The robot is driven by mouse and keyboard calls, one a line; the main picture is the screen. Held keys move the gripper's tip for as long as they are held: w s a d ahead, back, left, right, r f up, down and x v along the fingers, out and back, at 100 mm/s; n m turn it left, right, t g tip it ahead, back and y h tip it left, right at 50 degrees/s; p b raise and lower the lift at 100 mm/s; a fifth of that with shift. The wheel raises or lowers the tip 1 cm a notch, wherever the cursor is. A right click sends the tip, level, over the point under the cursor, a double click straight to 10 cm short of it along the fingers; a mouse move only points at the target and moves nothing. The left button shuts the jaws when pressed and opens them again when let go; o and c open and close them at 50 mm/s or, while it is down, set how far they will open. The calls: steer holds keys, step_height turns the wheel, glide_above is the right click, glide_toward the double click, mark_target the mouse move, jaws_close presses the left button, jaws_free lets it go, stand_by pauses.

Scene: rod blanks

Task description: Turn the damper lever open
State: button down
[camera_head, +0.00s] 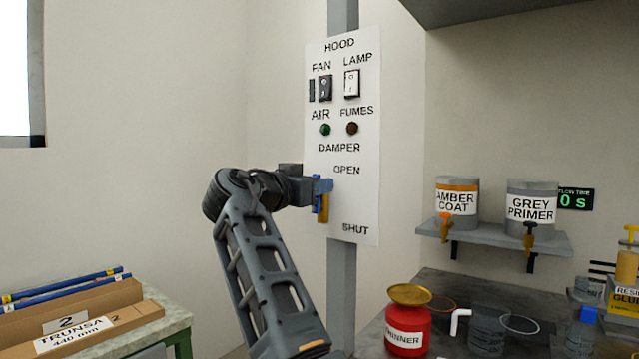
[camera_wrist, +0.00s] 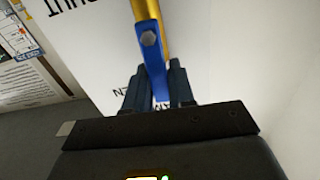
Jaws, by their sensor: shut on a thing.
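The damper lever (camera_head: 323,208) is on the white hood panel (camera_head: 358,205), left of and a little below the word OPEN. It has a blue part and a yellow part; the yellow part hangs lower in the head view. My gripper (camera_head: 313,190) is at the lever's upper, blue part. In the wrist view, my gripper (camera_wrist: 158,85) is shut on the blue bar of the lever (camera_wrist: 150,55), with a grey bolt head just beyond the fingers. The fingers hide part of the bar. SHUT is printed lower on the panel.
The panel also carries fan and lamp switches (camera_head: 352,83) and a green and a dark red light. A shelf (camera_head: 490,238) with two paint pots is to the right. A red thinner can (camera_head: 408,325) stands on the bench below. Boxes (camera_head: 85,325) lie at lower left.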

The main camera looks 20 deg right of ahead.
steer(key=shift+w+a+n, duration=0.1)
steer(key=shift+n, duration=0.2)
steer(key=c, duration=1)
jaws_free()
steer(key=shift+c, duration=0.2)
steer(key=v, duration=0.7)
steer(key=shift+s+a+b, duration=0.25)
steer(key=shift+a+b, duration=0.05)
steer(key=shift+b, duration=0.1)
